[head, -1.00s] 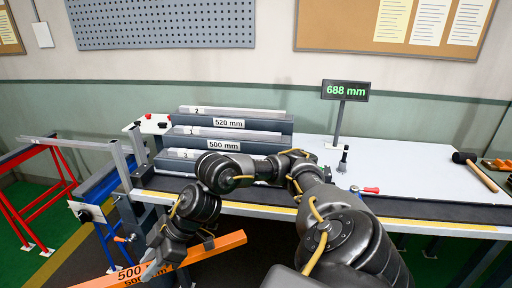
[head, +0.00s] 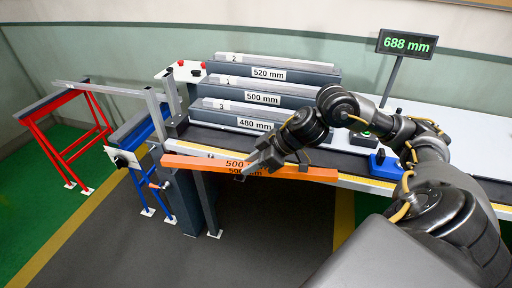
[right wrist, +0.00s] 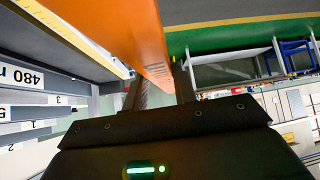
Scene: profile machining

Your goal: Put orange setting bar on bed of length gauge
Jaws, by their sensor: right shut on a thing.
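The orange setting bar (head: 300,173), marked 500, is held level along the front of the bench, partly in front of its yellow-striped edge. My right gripper (head: 243,173) is shut on the bar near its middle. In the right wrist view the bar (right wrist: 150,35) runs up between the fingers of my gripper (right wrist: 160,92). The length gauge's dark bed (head: 213,140) lies along the front of the bench, behind the bar, with a grey upright at its left end. I cannot tell whether the bar touches the bench edge. My left gripper is not in view.
Grey racks labelled 520 mm (head: 268,74), 500 mm (head: 262,97) and 480 mm (head: 238,119) stand behind the bed. A display (head: 407,44) reads 688 mm. Blue (head: 140,130) and red (head: 75,140) stands are at left. The floor in front is clear.

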